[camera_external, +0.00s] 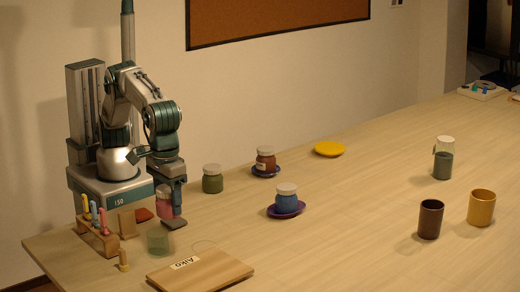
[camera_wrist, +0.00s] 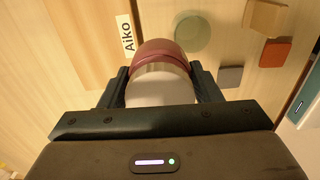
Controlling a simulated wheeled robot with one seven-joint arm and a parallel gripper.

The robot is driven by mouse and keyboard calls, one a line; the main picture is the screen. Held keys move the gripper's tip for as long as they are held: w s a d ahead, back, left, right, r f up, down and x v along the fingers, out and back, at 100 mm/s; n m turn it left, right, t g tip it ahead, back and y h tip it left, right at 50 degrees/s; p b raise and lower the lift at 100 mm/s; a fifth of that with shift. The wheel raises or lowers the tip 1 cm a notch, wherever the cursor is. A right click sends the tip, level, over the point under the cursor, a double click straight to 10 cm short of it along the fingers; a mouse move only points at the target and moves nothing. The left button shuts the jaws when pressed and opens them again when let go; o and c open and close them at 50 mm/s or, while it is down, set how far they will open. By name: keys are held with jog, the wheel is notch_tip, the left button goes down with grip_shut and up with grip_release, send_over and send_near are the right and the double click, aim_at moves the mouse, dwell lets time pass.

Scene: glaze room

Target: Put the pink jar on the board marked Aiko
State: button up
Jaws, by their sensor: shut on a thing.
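The pink jar (camera_external: 164,204) with a pale lid is in my gripper (camera_external: 166,188) at the left of the table, near my base. In the wrist view the jar (camera_wrist: 158,52) sits between the two dark fingers of my gripper (camera_wrist: 163,85), which are shut on it. The board marked Aiko (camera_external: 215,272) is a flat wooden board at the table's front, to the right of the jar. In the wrist view the board (camera_wrist: 85,45) and its Aiko label lie to the left of the jar. I cannot tell the jar's exact height above the table.
A rack of coloured tools (camera_external: 97,238), a wooden block (camera_external: 127,224) and grey (camera_external: 175,224) and red tiles (camera_external: 144,214) are close by. A green jar (camera_external: 212,180) and a blue jar (camera_external: 286,200) on a purple saucer stand rightward.

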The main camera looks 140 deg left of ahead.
jog(key=s+d, duration=0.2)
jog(key=d, duration=0.3)
jog(key=p, duration=0.3)
send_over(194, 259)
notch_tip(194, 259, down, 6)
jog(key=shift+s+f, duration=0.1)
jog(key=shift+f, duration=0.05)
jog(key=shift+a+f, duration=0.1)
jog(key=shift+f, duration=0.1)
jog(key=shift+f+p, duration=0.7)
jog(key=shift+f, duration=1.25)
jog(key=shift+f, duration=0.15)
jog(key=o, duration=1.1)
